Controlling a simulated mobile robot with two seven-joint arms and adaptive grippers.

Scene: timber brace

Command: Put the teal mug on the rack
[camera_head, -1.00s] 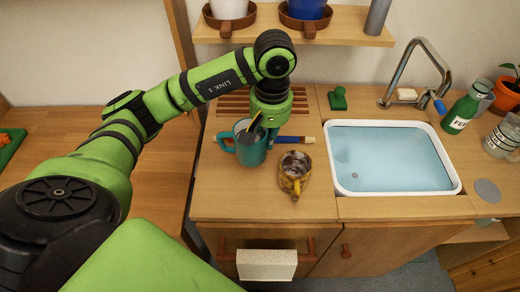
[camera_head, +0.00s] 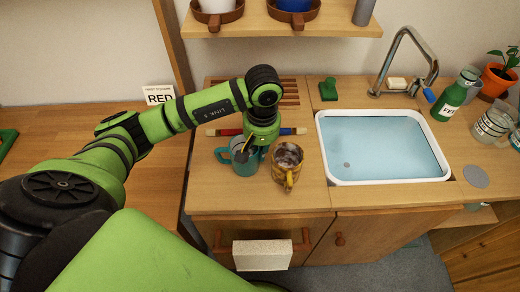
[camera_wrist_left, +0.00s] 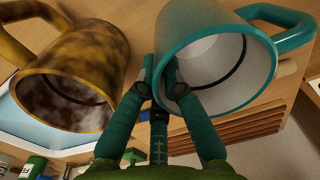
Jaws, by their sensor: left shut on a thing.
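The teal mug (camera_head: 244,160) is at the front left of the counter, left of a yellow-brown mug, its handle to the left. In the left wrist view the teal mug (camera_wrist_left: 215,60) shows its open mouth and handle. My left gripper (camera_head: 256,147) is shut on its rim and wall; its fingers (camera_wrist_left: 162,85) show there. Whether the mug's base touches the counter, I cannot tell. The slatted wooden rack (camera_head: 290,92) is at the back of the counter, partly hidden by my arm. My right gripper is not in view.
The yellow-brown mug (camera_head: 287,164) stands close on the right. A red and blue marker (camera_head: 288,131) lies behind the mugs. The water-filled sink (camera_head: 383,147) is to the right, with a green sponge-like item (camera_head: 328,89) behind its left edge. A shelf with pots (camera_head: 330,28) hangs above.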

